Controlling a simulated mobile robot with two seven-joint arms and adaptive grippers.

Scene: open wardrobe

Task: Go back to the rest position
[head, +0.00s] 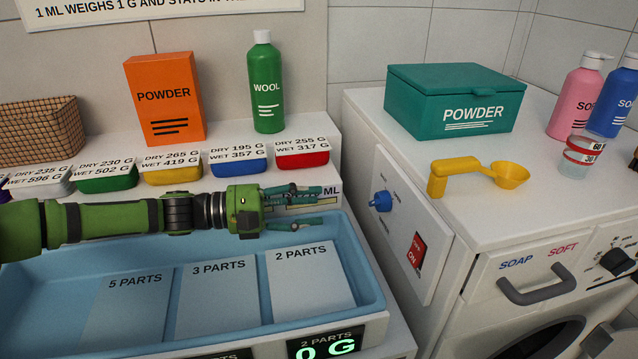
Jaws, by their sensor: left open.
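My left gripper (308,207) comes in from the left over the back edge of the blue tray (372,283). Its jaws point right and are open, with nothing between them. It hangs above the area behind the panel marked "2 PARTS" and partly covers a label ending in "ML". My right gripper does not show clearly; only a dark piece at the right edge is visible, and I cannot tell what it is.
Behind the tray stand labelled coloured containers, including a red one (303,157), an orange powder box (165,98) and a green wool bottle (265,84). On the washing machine are a teal powder box (428,98), a yellow scoop (462,174), a cup (578,157) and soap bottles.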

